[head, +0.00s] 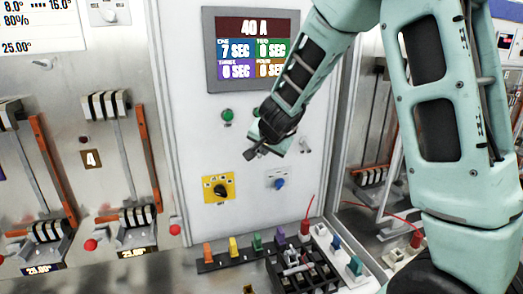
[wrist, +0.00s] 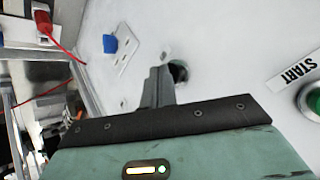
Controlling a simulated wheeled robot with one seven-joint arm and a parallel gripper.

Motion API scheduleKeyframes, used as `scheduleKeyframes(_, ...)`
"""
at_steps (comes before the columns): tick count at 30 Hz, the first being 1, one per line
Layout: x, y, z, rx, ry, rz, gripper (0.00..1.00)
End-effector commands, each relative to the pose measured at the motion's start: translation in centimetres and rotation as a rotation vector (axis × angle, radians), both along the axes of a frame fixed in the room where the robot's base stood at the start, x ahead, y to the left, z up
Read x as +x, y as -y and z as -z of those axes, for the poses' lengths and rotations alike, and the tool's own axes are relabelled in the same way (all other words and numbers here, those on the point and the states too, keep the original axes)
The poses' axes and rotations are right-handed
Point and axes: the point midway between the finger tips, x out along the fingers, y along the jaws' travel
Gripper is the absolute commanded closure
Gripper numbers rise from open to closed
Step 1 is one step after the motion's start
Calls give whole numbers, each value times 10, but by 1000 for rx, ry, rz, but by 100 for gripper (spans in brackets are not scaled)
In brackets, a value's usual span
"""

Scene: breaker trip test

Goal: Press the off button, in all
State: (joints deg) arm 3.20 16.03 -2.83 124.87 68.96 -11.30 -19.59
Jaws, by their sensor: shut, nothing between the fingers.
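No button with a readable off label shows. In the head view my gripper (head: 252,153) is in front of the white test panel (head: 180,125), below the display, with its fingers shut and empty. In the wrist view the shut fingers (wrist: 158,82) point at the panel beside a dark round part (wrist: 179,72), partly hidden behind them. I cannot tell whether they touch it. A green button (wrist: 314,101) by a START label (wrist: 295,70) is at the right edge. In the head view a green button (head: 227,116) sits left of my gripper; another green spot is partly behind my arm.
The display (head: 251,50) reads 40 A and 7 SEC for one. Below are a black knob on a yellow plate (head: 218,188) and a blue knob (head: 280,183). Coloured plugs (head: 233,247) line the bench. Breaker levers (head: 122,150) stand left.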

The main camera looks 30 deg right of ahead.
Motion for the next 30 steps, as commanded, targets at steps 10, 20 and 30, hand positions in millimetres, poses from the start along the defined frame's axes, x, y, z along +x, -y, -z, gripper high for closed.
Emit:
scheduleKeyframes(10, -12, -4, 0, 0, -1, -1, 100)
scheduleKeyframes(20, -20, -6, 0, 1, 2, -1, 100)
scheduleKeyframes(30, -51, -15, 0, 0, 1, -1, 100)
